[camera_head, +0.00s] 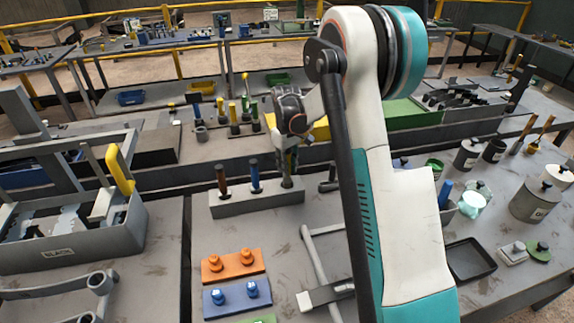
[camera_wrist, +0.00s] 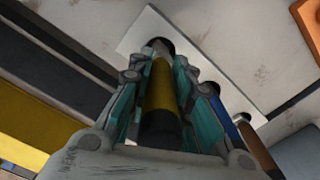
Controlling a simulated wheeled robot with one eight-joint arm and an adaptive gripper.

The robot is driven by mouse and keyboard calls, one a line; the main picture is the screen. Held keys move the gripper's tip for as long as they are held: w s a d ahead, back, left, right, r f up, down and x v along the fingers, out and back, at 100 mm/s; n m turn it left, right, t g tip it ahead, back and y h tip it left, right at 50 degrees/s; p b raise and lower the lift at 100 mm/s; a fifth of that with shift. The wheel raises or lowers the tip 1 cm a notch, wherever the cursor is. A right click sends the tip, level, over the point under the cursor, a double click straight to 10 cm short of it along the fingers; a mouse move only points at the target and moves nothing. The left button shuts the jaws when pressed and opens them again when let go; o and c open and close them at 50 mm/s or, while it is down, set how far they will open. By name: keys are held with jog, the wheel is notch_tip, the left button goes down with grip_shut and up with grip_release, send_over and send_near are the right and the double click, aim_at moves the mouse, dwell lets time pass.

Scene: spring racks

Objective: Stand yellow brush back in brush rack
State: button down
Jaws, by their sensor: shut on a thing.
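The brush rack (camera_head: 232,207) is a grey block in the middle of the head view. A brown brush (camera_head: 222,181) and a blue brush (camera_head: 255,176) stand upright in it. My gripper (camera_head: 289,160) is over the rack's right end, partly hidden by my arm. In the wrist view, my gripper (camera_wrist: 158,76) is shut on the yellow brush (camera_wrist: 161,88), which has a dark end towards the camera. Its pale far end meets a dark round hole in the rack (camera_wrist: 205,62); I cannot tell how deep it is in.
Orange (camera_head: 234,264) and blue (camera_head: 237,296) blocks with knobs lie in front of the rack. A grey bin with a yellow handle (camera_head: 119,170) stands at left. Pots, including a large grey one (camera_head: 532,203), and a dark tray (camera_head: 470,259) stand at right.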

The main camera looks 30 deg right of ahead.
jog(key=shift+f+b, duration=1.1)
jog(key=shift+f, duration=0.45)
jog(key=c, duration=1.4)
grip_release()
jog(key=shift+o, duration=0.6)
jog(key=o, duration=0.4)
jog(key=shift+r, duration=0.1)
jog(key=shift+r+p, duration=1.8)
jog(key=shift+r, duration=1.65)
